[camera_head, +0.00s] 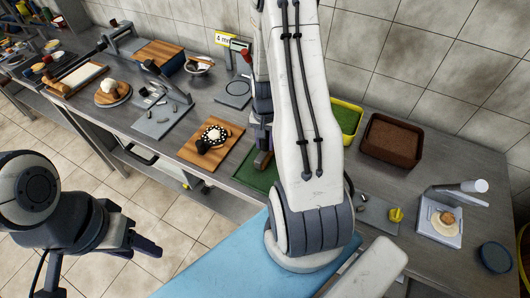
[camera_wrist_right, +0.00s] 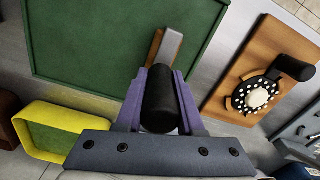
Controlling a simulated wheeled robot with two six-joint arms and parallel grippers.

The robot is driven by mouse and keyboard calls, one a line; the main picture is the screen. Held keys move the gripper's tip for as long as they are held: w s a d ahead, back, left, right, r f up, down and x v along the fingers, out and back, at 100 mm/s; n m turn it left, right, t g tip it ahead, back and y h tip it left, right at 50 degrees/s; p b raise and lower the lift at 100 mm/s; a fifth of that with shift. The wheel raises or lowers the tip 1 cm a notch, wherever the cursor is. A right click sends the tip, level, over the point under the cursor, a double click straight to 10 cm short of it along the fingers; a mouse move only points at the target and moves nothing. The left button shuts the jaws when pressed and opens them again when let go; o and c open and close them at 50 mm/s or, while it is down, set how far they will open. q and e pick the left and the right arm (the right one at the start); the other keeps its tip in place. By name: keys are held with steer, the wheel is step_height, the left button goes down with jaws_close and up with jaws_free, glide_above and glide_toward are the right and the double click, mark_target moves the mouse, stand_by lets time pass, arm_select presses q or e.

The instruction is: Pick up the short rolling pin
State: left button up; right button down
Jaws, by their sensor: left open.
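My right gripper (camera_wrist_right: 167,74) has its purple fingers on either side of a black cylinder (camera_wrist_right: 159,100) in the wrist view. A block with a wooden and a grey face (camera_wrist_right: 166,50) lies beyond the fingertips, over the green mat (camera_wrist_right: 110,45); I cannot tell if it joins the cylinder. In the head view this gripper (camera_head: 262,140) is above the mat (camera_head: 256,178), partly behind my white arm. I cannot clearly identify the short rolling pin. Brown wooden pieces (camera_head: 52,82) lie at the far left. My left gripper (camera_head: 138,237) is open and empty, off the bench's front edge.
A wooden board (camera_head: 226,131) holds a white-dotted black item with a black handle (camera_head: 203,147). A grey mat (camera_head: 150,127) carries small tools. A brown bin (camera_head: 391,139) and a yellow-rimmed green tray (camera_head: 346,119) stand at the back right. A scale (camera_head: 437,228) is at right.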

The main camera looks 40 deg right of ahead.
steer(key=shift+r, duration=0.15)
step_height(320, 180, up, 10)
steer(key=shift+f+b, duration=0.1)
steer(key=shift+b, duration=0.65)
stand_by(1.6)
steer(key=c, duration=1.4)
jaws_free()
steer(key=shift+c, duration=0.2)
jaws_close()
